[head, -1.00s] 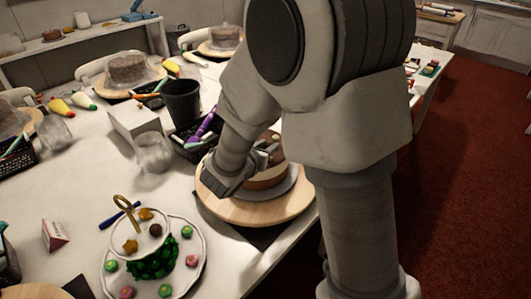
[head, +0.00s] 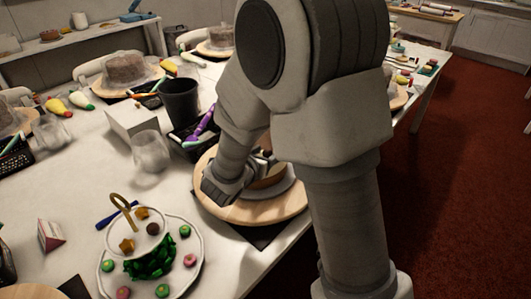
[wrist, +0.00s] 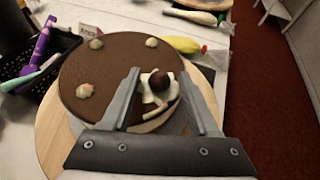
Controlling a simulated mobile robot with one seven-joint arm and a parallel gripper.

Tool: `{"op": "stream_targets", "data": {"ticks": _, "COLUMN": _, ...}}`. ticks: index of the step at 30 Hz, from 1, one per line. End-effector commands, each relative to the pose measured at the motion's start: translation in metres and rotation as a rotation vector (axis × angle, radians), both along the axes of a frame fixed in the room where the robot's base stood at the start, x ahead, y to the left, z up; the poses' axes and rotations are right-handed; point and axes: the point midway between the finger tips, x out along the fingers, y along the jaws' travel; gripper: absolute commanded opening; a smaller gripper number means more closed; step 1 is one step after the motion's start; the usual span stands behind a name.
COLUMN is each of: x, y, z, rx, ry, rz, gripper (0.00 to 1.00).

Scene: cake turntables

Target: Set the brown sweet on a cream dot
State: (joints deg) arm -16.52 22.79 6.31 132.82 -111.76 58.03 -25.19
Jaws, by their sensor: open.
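A round brown sweet (wrist: 160,80) sits on a white cream patch (wrist: 158,97) near the edge of a chocolate-topped cake (wrist: 118,68), in the wrist view. My gripper (wrist: 160,74) is open, with one finger on each side of the sweet; whether they touch it I cannot tell. Other cream dots show bare on the cake: one at the back left (wrist: 96,44), one at the back (wrist: 152,42) and one at the left (wrist: 84,90). In the head view my gripper is mostly hidden by my arm, over the cake (head: 270,176).
The cake stands on a wooden turntable (head: 245,211) near the table edge. A tiered sweet stand (head: 107,258) holds several sweets, one brown (head: 152,228). A black basket (wrist: 48,62) with pens and a yellow piping bag (wrist: 182,44) lie close to the turntable.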

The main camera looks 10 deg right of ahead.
Motion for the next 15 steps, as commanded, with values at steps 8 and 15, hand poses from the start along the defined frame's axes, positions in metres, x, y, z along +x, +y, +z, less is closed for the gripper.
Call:
{"op": "stream_targets", "data": {"ticks": 8, "x": -0.015, "y": 0.012, "z": 0.013, "rx": 0.001, "ry": 0.000, "rz": 0.005, "gripper": 0.61}}
{"op": "stream_targets", "data": {"ticks": 15, "x": -0.057, "y": 0.041, "z": 0.034, "rx": 0.002, "ry": -0.001, "rz": 0.006, "gripper": 0.61}}
